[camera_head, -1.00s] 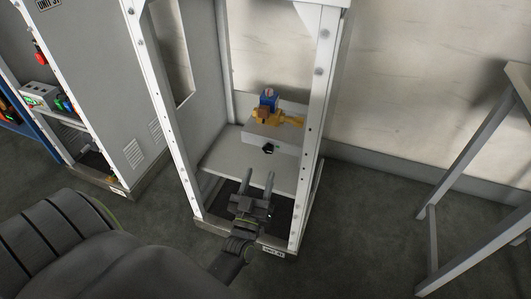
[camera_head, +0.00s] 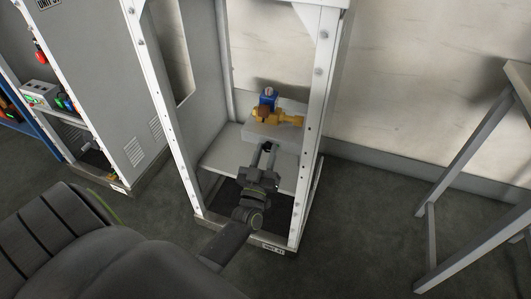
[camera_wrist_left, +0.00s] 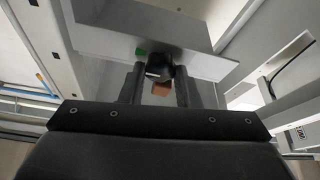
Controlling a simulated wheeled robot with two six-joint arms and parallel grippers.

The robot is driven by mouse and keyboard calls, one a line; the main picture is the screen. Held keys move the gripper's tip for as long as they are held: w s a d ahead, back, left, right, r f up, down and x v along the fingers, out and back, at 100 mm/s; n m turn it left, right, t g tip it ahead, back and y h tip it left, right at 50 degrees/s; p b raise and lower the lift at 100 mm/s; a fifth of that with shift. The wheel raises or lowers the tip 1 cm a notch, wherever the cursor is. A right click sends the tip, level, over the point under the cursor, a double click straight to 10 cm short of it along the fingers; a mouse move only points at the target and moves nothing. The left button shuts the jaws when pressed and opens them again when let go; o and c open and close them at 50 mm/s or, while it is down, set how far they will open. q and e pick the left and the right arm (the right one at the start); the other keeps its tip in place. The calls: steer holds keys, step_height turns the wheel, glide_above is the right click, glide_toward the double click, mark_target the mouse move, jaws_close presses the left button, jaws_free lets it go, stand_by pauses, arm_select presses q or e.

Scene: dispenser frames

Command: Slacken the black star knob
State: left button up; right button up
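The black star knob (camera_head: 267,147) is on the front face of a grey block (camera_head: 262,131) inside the open white frame. It is mostly hidden by my fingers in the head view. In the left wrist view the knob (camera_wrist_left: 158,73) shows dark between the two fingertips. My left gripper (camera_head: 265,150) is open, its fingers pointing at the block and on either side of the knob. Whether either finger touches the knob cannot be told. My right gripper is not in view.
A yellow-brass fitting with a blue top (camera_head: 288,118) sits on the block. A grey shelf (camera_head: 226,160) lies below it. White uprights (camera_head: 308,130) stand on both sides of the opening. A metal table (camera_head: 465,150) stands at the right.

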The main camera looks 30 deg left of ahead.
arm_select(q)
steer(key=c, duration=0.4)
steer(key=shift+o, duration=0.2)
